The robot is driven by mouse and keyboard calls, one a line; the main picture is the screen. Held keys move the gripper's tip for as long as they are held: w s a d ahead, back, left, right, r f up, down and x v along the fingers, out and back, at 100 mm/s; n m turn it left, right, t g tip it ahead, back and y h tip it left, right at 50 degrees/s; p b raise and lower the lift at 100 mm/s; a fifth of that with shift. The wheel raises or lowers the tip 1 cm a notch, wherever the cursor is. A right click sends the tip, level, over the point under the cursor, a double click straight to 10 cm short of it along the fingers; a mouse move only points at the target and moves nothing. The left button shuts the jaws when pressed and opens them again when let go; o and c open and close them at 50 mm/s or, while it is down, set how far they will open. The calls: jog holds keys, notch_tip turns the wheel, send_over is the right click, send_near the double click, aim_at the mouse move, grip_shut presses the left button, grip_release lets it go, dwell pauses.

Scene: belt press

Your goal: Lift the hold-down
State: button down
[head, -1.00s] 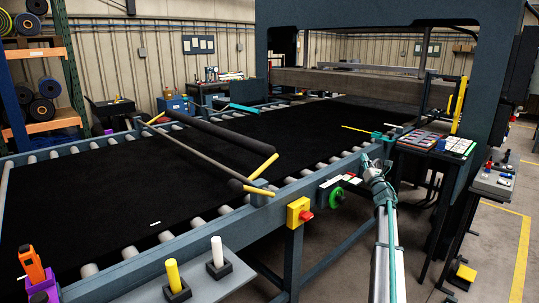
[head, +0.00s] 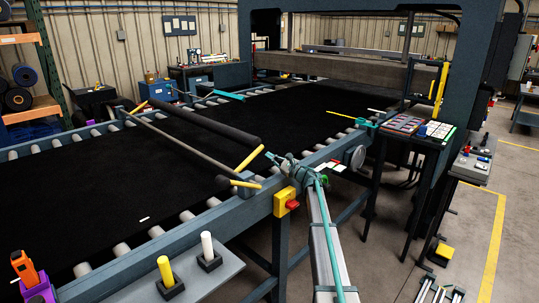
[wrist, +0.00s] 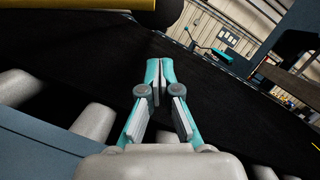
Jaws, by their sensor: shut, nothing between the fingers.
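The hold-down spans the black belt (head: 70,190). It has a dark padded roller (head: 200,122) on yellow side arms (head: 249,158), with a grey cross rod (head: 180,145) beside it. A short yellow bar with a dark grip (head: 232,182) sits at its near end. My gripper (head: 269,156) is shut and empty, just right of the near yellow arm and roller end. In the wrist view, my closed teal fingers (wrist: 160,72) point over the belt. The roller end (wrist: 166,12) and a yellow bar (wrist: 70,3) lie above them, apart from the fingertips.
The near side rail (head: 215,215) with its rollers runs below my arm. A yellow box with a red button (head: 285,201) is fixed to it. A side table (head: 420,128) with coloured pieces stands right. The press frame (head: 475,60) rises behind it.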

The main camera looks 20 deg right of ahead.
aim_at(255, 143)
jog(key=p+x, duration=0.3)
jog(key=x, duration=0.5)
jog(key=shift+w+a+p, duration=0.2)
jog(key=shift+w+p, duration=0.15)
jog(key=b, duration=0.3)
jog(key=shift+r, duration=0.1)
jog(key=b, duration=0.2)
jog(key=r+n+b, duration=0.1)
jog(key=b, duration=0.1)
jog(key=shift+s+a+r+n+g, duration=0.1)
jog(key=shift+a+r+n+g, duration=0.1)
jog(key=shift+r+n+g, duration=0.1)
jog(key=shift+r+b, duration=0.5)
jog(key=shift+b, duration=0.15)
